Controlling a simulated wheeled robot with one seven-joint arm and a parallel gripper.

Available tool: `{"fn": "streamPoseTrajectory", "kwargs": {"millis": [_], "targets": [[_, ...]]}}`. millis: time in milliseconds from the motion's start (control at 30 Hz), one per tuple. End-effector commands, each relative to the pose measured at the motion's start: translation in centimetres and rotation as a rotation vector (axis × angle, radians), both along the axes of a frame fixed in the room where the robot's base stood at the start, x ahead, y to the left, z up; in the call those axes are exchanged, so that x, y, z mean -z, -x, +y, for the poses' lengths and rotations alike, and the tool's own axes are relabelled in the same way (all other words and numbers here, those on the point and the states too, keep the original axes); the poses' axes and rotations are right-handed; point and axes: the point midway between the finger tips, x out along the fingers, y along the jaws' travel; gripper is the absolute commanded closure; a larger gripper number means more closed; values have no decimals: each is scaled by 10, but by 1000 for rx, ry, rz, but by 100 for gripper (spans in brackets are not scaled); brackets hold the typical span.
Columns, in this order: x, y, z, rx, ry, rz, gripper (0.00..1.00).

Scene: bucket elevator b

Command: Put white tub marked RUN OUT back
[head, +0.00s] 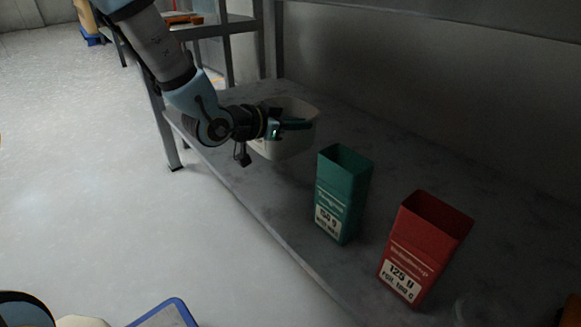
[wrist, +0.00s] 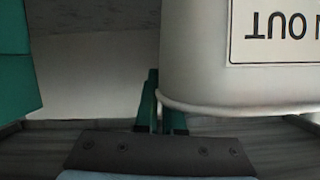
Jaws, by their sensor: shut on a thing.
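The white tub (head: 290,143) is at the left part of the grey shelf (head: 262,205) in the head view. In the wrist view the tub (wrist: 200,75) fills the right side, and its label shows part of the words RUN OUT, upside down. My gripper (head: 290,125) is shut on the tub's wall at its rim; the green fingers show in the wrist view (wrist: 160,105). The tub looks roughly upright. I cannot tell whether its base touches the shelf.
A green box (head: 342,195) marked 150 g stands on the shelf right of the tub. A red box (head: 425,248) marked 125 g stands further right. A shelf post (head: 270,40) rises behind the tub. Open floor (head: 90,170) lies to the left.

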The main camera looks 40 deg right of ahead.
Motion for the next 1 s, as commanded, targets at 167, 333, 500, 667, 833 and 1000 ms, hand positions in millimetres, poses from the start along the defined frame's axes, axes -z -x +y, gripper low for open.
{"fn": "streamPoseTrajectory", "kwargs": {"millis": [167,333,500,667,833,1000], "targets": [[32,0,0,-1,0,2,100],[46,0,0,-1,1,1,100],[76,0,0,0,0,1,100],[83,-1,0,-1,2,0,100],[81,-1,0,-2,2,-1,100],[86,-1,0,-2,-1,1,92]]}}
